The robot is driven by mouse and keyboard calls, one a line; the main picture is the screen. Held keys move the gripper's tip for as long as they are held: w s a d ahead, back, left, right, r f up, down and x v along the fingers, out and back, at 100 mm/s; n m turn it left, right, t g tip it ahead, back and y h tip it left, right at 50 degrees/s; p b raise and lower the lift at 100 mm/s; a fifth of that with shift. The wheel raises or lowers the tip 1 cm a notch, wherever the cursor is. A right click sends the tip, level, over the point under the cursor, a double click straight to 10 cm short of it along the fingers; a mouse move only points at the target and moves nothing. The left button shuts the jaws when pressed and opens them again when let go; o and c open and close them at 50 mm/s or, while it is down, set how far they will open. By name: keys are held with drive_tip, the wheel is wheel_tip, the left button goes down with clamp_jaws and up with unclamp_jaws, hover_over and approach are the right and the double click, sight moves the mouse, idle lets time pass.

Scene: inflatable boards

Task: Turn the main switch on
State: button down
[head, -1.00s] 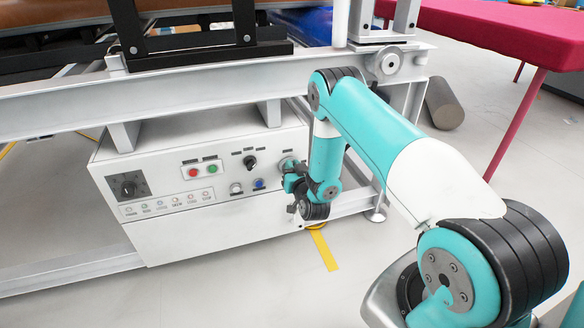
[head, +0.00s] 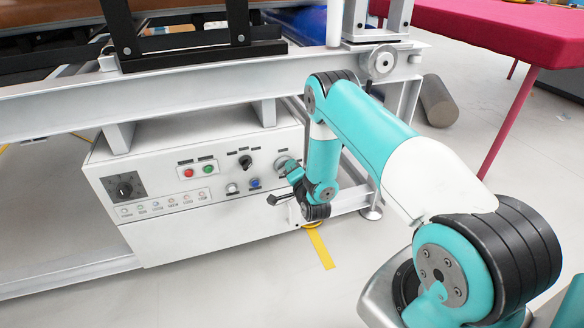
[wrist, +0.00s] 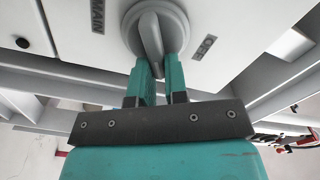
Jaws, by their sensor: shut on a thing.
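A round grey rotary switch (wrist: 152,30) with a raised bar handle sits on the white control box (head: 215,230). In the head view the switch (head: 283,163) is at the box's upper right, partly hidden by my wrist. My gripper (wrist: 160,66) is shut on the bar handle, with one teal finger on each side. The handle leans slightly in the wrist view. My gripper (head: 290,172) is small and partly hidden in the head view.
The box front also carries a black rotary switch (head: 125,187), a red button (head: 188,173), a green button (head: 208,169), a black selector (head: 245,162) and a blue button (head: 254,183). A white frame beam (head: 190,92) runs above. A magenta table (head: 490,35) stands right.

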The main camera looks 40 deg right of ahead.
drive_tip(key=m, duration=0.2)
drive_tip(key=f+m, duration=0.1)
drive_tip(key=m, duration=0.2)
drive_tip(key=shift+s+f+m, duration=0.1)
drive_tip(key=shift+s+m, duration=0.05)
drive_tip(key=shift+m, duration=0.15)
idle(0.5)
drive_tip(key=c, duration=1.1)
unclamp_jaws()
drive_tip(key=shift+c, duration=0.2)
drive_tip(key=shift+d, duration=0.1)
drive_tip(key=p+v, duration=1.7)
drive_tip(key=p, duration=0.3)
drive_tip(key=shift+p, duration=0.3)
